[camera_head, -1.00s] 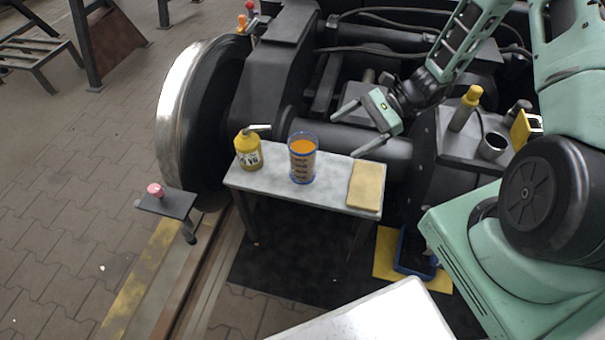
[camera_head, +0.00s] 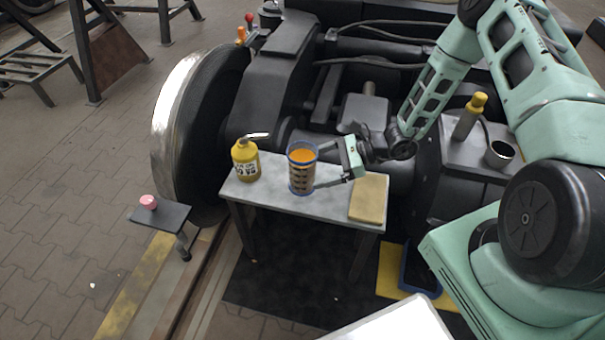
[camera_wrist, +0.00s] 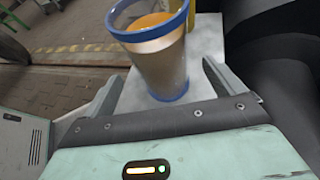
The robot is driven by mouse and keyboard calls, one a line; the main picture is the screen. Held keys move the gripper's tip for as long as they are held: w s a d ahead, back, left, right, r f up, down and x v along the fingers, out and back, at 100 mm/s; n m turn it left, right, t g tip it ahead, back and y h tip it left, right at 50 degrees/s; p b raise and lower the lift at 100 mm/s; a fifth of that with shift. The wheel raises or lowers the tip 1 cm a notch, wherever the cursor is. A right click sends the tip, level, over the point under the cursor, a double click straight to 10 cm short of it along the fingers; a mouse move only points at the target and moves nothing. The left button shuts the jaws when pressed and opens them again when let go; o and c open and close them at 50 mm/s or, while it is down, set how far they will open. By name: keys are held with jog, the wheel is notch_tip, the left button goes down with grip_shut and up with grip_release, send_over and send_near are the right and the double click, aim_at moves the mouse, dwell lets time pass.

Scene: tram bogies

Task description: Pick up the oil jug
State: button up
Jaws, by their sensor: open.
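The oil jug (camera_head: 302,172) is a clear cup with a blue rim and base, dark markings and orange liquid inside. It stands upright on the small grey table (camera_head: 335,192). My gripper (camera_head: 318,167) is open at table height, just right of the jug, its fingers pointing left towards it. In the wrist view the jug (camera_wrist: 160,65) stands ahead, between the lines of the two open fingers (camera_wrist: 162,72). It is not gripped, and I cannot tell whether the fingertips reach beside it.
A yellow bottle (camera_head: 245,162) with a spout stands left of the jug. A tan block (camera_head: 369,198) lies at the table's right end. The wheel (camera_head: 180,115) and dark bogie parts rise behind. A small stand with a pink knob (camera_head: 148,202) is at left.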

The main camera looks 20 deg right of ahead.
aim_at(302, 145)
jog(key=shift+b+x, duration=0.6)
jog(key=shift+x, duration=2.2)
jog(key=shift+w+r, duration=0.1)
jog(key=shift+c, duration=0.3)
jog(key=c, duration=1.1)
jog(key=shift+r, duration=0.2)
jog(key=shift+r+p, duration=1.25)
jog(key=shift+r, duration=3.5)
